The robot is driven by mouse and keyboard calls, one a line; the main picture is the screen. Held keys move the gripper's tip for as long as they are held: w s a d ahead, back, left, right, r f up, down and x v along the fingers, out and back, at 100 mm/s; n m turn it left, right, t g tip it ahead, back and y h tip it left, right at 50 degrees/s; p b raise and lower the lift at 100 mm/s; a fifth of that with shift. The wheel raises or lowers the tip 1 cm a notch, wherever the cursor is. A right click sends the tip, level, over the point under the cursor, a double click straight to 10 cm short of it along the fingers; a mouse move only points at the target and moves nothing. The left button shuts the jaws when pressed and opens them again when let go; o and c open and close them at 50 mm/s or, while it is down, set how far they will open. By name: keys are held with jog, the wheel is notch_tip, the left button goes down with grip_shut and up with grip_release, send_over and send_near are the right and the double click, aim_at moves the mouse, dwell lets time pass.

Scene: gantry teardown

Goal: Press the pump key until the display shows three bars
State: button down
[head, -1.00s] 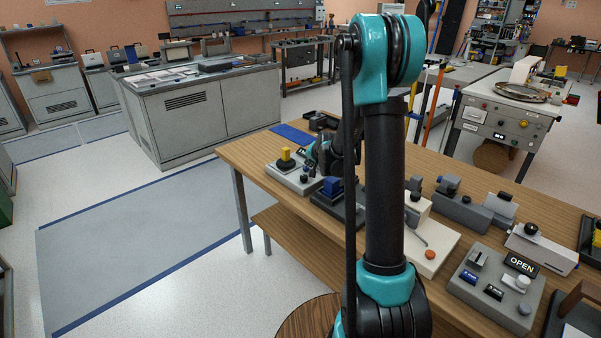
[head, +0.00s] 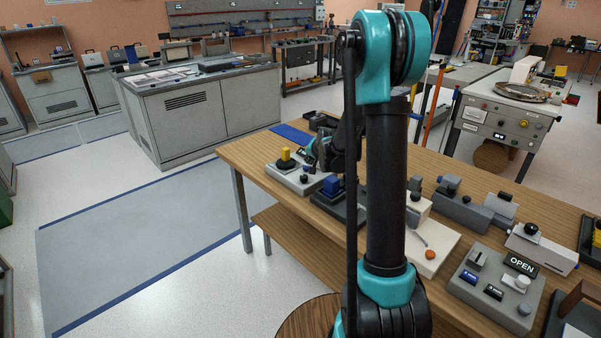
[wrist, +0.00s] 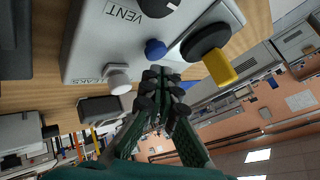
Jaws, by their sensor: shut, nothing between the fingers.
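A pale control box (head: 290,180) stands at the far left end of the wooden bench. It carries a yellow-handled black knob (head: 286,157) and a small dark display (head: 301,152), whose bars I cannot read. In the wrist view the box (wrist: 105,45) shows a VENT label, a round blue button (wrist: 155,50), a white knob (wrist: 118,78) and the yellow handle (wrist: 218,67). No label naming the pump key is readable. My gripper (wrist: 162,78) is shut and empty, its fingertips close to the blue button; I cannot tell whether they touch it.
A dark fixture with a blue block (head: 331,186) stands right beside the box. Further right are a cream board with an orange knob (head: 430,255) and a grey panel with an OPEN sign (head: 520,263). A blue mat (head: 291,134) lies behind the box.

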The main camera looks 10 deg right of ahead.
jog(key=shift+r, duration=0.1)
jog(key=shift+r, duration=2.9)
jog(key=s+d+f+n+g+h, duration=0.1)
jog(key=s+f+n+g, duration=0.1)
jog(key=s, duration=1.8)
jog(key=s+d+f+n+g+h, duration=0.1)
jog(key=s+f+n, duration=0.3)
jog(key=s, duration=1.6)
notch_tip(320, 180, down, 3)
jog(key=shift+s+d+f+n+g, duration=0.1)
jog(key=shift+s+d+n+g, duration=0.3)
jog(key=shift+g, duration=0.5)
jog(key=shift+w, duration=0.2)
